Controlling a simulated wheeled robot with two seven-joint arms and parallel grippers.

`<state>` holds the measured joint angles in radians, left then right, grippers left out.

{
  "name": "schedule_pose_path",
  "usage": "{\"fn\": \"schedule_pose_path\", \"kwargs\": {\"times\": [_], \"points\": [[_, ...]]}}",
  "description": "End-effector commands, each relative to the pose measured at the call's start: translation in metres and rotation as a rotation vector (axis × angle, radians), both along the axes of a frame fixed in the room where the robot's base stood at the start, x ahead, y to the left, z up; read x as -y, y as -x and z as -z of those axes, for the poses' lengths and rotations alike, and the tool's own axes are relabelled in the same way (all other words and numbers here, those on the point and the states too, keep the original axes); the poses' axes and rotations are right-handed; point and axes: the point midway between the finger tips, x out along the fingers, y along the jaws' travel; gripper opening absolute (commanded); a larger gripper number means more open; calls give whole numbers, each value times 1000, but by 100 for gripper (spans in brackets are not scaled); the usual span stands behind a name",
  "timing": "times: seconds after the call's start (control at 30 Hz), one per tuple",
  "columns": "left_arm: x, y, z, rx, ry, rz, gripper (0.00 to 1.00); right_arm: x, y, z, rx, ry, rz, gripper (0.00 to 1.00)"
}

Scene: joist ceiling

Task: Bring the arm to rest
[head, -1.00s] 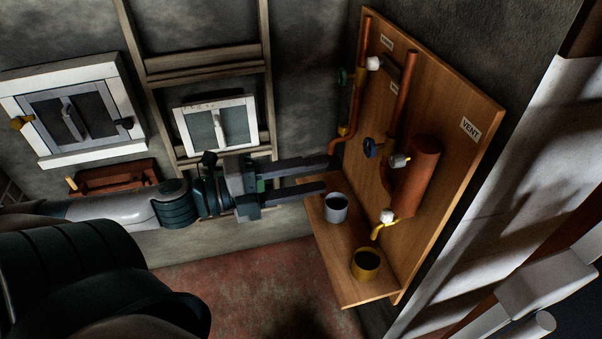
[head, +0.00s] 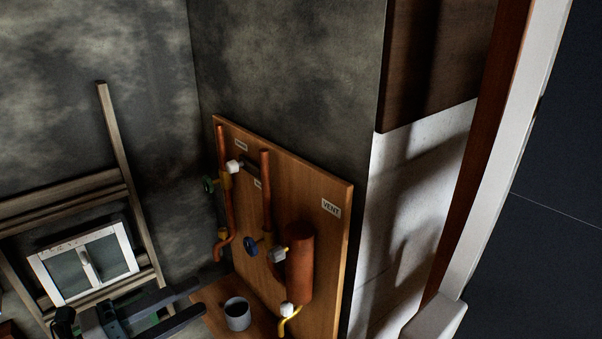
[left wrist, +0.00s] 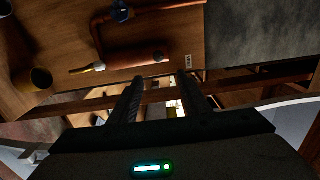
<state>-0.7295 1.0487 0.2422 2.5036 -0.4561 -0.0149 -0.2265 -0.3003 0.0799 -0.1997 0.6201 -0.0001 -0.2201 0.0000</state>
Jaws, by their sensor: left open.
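My left gripper (head: 214,290) is at the lower left of the head view, its arm mostly cut off by the bottom edge. Its two dark fingers are apart with nothing between them, and they point right toward the wooden pipe board (head: 322,240). In the picture the fingertips lie just left of and above the grey cup (head: 237,314). I cannot tell whether they touch anything. In the left wrist view the fingers (left wrist: 160,88) are also spread and empty, with the board (left wrist: 150,30) ahead. My right gripper is not in view.
The board carries copper pipes, a red-brown cylinder (head: 299,270), a blue valve knob (head: 252,248), a green knob (head: 209,185) and a yellow spout (head: 290,322). A white-framed window (head: 84,262) is at left. A yellow cup (left wrist: 40,78) shows in the wrist view.

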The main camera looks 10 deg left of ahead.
Motion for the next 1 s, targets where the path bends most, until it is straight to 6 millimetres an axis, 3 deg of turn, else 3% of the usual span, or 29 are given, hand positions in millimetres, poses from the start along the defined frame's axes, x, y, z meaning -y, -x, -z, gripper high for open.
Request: {"fn": "schedule_pose_path", "kwargs": {"times": [0.17, 0.37, 0.5, 0.67, 0.8, 1.0], "points": [[-13, -9, 14, -24, 12, -39, 43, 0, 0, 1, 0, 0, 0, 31], [-63, -34, 66, -112, 61, -181, 43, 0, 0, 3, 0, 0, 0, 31], [-115, -49, 128, -209, 119, -326, 43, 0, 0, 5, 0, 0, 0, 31], [-171, -52, 213, -340, 202, -501, 43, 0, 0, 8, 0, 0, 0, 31], [-208, -40, 292, -457, 278, -642, 43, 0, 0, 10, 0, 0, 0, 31], [-239, -3, 410, -634, 387, -831, 43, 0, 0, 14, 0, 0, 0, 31]]}}
